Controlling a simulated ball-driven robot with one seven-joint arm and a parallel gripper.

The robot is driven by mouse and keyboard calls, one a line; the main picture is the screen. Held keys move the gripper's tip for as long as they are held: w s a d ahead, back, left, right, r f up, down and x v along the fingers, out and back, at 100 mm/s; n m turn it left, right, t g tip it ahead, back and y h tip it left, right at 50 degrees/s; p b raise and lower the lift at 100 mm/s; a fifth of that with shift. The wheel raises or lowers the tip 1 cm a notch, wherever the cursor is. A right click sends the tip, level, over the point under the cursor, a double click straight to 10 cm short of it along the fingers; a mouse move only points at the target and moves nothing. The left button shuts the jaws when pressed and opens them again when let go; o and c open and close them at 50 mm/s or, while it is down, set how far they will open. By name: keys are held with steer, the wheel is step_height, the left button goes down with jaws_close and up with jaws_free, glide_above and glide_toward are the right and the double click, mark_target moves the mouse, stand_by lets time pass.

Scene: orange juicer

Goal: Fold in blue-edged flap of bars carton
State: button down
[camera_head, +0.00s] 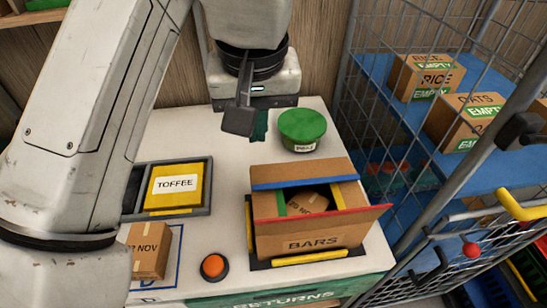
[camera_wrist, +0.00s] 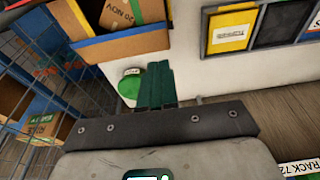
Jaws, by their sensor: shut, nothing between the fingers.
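The BARS carton (camera_head: 283,243) stands on the white worktop, its top partly open. Its blue-edged flap (camera_head: 300,171) is on the far side; the blue strip borders the opening, with brown cardboard beyond it. The flap also shows at upper left in the wrist view (camera_wrist: 125,45). A red-edged flap (camera_head: 372,216) juts out at the front. A brown box marked NOV (camera_head: 308,203) shows inside. My gripper (camera_head: 261,125) is shut and empty, above and behind the carton, apart from the flap. Its green fingers also show in the wrist view (camera_wrist: 157,85).
A green round lid (camera_head: 303,125) marked PEAS is behind the carton, close to my gripper. A wire cage (camera_head: 375,110) stands right.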

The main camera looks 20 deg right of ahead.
steer(key=p, duration=0.1)
glide_toward(260, 188)
steer(key=x, duration=0.5)
steer(key=shift+w+d+f, duration=0.1)
steer(key=shift+w+f, duration=0.1)
steer(key=shift+w, duration=0.15)
steer(key=shift+s+f, duration=0.1)
steer(key=shift+f, duration=0.5)
steer(key=shift+f, duration=0.1)
steer(key=shift+s+f+t+b, duration=0.25)
steer(key=shift+f+t+b, duration=0.25)
steer(key=shift+t+b, duration=0.15)
steer(key=shift+r, duration=0.35)
